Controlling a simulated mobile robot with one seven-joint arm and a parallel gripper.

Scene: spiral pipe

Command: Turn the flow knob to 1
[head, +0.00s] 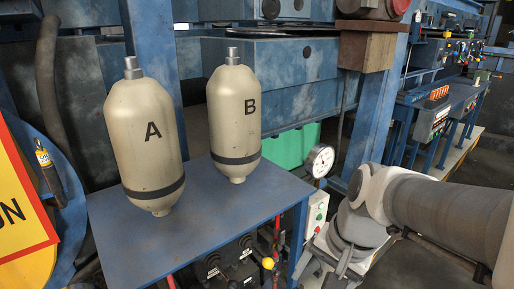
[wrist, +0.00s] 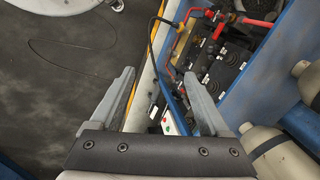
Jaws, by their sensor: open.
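Dark control panels with round black knobs (wrist: 205,78) sit inside the blue frame in the upper right of the wrist view. The panels (head: 215,266) also show low under the blue table in the head view. The labels are too small to read, so I cannot tell which knob is the flow knob or where it points. My gripper (wrist: 148,73) is open and empty. The right finger overlaps the frame's edge in the picture.
Tanks A (head: 148,140) and B (head: 234,118) stand on the blue table (head: 215,200). A pressure gauge (head: 320,160) and a white button box (head: 315,212) are at its right edge, close to my arm. Red pipes (wrist: 180,40) run beside the panels.

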